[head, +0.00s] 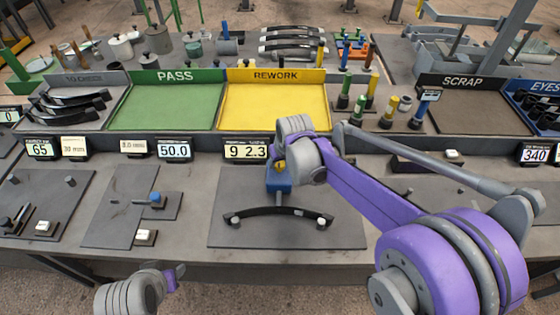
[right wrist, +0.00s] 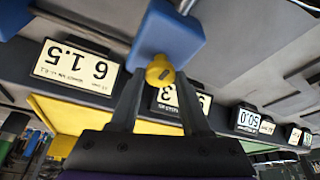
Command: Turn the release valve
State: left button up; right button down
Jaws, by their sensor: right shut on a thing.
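The release valve is a round yellow knob (right wrist: 160,70) on a blue block (right wrist: 168,35) in the right wrist view. In the head view the blue block (head: 278,182) stands on a dark plate, behind a curved black leaf spring (head: 275,211). The knob (head: 280,167) is partly hidden there by my right wrist. My right gripper (right wrist: 159,82) has its dark fingers on either side of the knob and is shut on it.
Displays, one reading 9 2.3 (head: 246,149), stand along the ledge just behind the valve. Green PASS (head: 165,107) and yellow REWORK (head: 275,107) trays lie beyond. Other plates with small fixtures (head: 128,205) are to the left. The bench front around the spring plate is clear.

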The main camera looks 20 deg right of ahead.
jog(key=shift+n, duration=0.3)
jog(key=n+y, duration=0.1)
jog(key=n, duration=0.3)
jog(key=shift+d+y+b, duration=0.2)
jog(key=shift+y+b, duration=0.2)
jog(key=n, duration=0.2)
jog(key=n+g+y, duration=0.1)
jog(key=n, duration=0.2)
jog(key=shift+w+g, duration=0.2)
jog(key=shift+g, duration=0.1)
jog(key=n+g, duration=0.1)
jog(key=n, duration=0.3)
jog(key=shift+w+d+g+y, duration=0.1)
jog(key=shift+g+y, duration=0.3)
jog(key=shift+n+g, duration=0.7)
jog(key=shift+n, duration=1.5)
jog(key=shift+c, duration=1.8)
grip_release()
jog(key=shift+r, duration=0.1)
